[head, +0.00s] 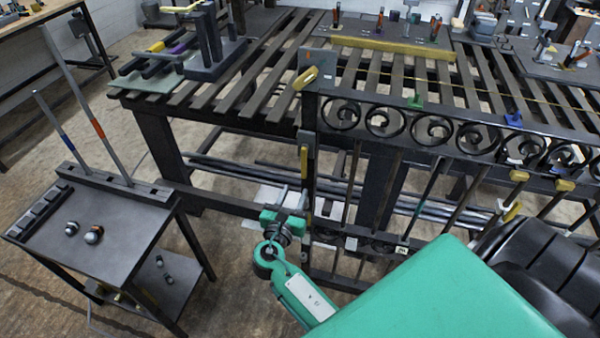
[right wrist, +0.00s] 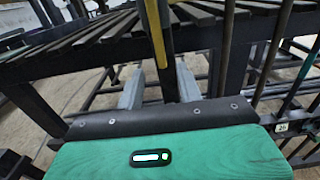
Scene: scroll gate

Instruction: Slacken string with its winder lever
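A thin yellowish string (head: 440,82) runs along the top of the dark scroll gate (head: 400,122), rising slightly towards the left post. A short yellow-handled lever (head: 305,78) sits at the top of that post, which I take to be the winder lever. My right gripper (head: 296,198) is low beside the left post, well below the lever. In the right wrist view its two grey fingers (right wrist: 160,88) stand apart, with the dark post and its yellow strip (right wrist: 159,38) showing between them. I cannot tell whether the post is inside or just beyond the fingers. My left gripper is not in view.
A slatted workbench (head: 215,85) stands behind the gate, with tools and fixtures on it. A small dark side table (head: 110,215) with upright rods and small round parts is at the left. Floor is open between them. Coloured clips sit along the gate's top rail.

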